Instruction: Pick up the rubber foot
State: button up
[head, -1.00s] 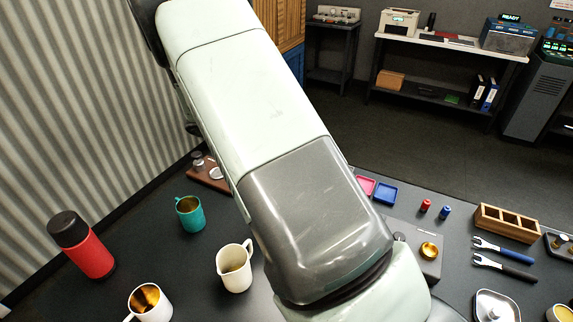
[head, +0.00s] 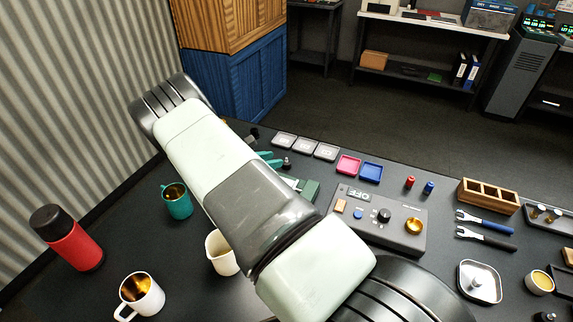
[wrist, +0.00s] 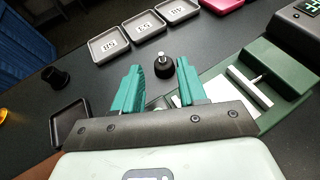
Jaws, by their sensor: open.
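The rubber foot (wrist: 163,71) looks like a short black puck with a metal stud pointing up. It stands upright on the dark table, just beyond my fingertips in the wrist view. My gripper (wrist: 159,74) has two teal fingers spread apart, with nothing between them, and the foot is roughly centred on the gap. In the head view my gripper (head: 270,158) is partly hidden by my arm, and the foot (head: 287,163) shows as a small dark shape beside the fingers.
A green fixture (wrist: 285,77) with a pale bar stands close right of my fingers. Grey labelled trays (wrist: 146,24) lie beyond the foot. A black cup-like piece (wrist: 56,78) and a dark tray (wrist: 70,126) are at left. A grey control box (head: 375,225) stands farther right.

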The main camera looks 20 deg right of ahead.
aim_at(287, 163)
jog(key=x, duration=0.5)
jog(key=shift+f, duration=0.1)
grip_shut()
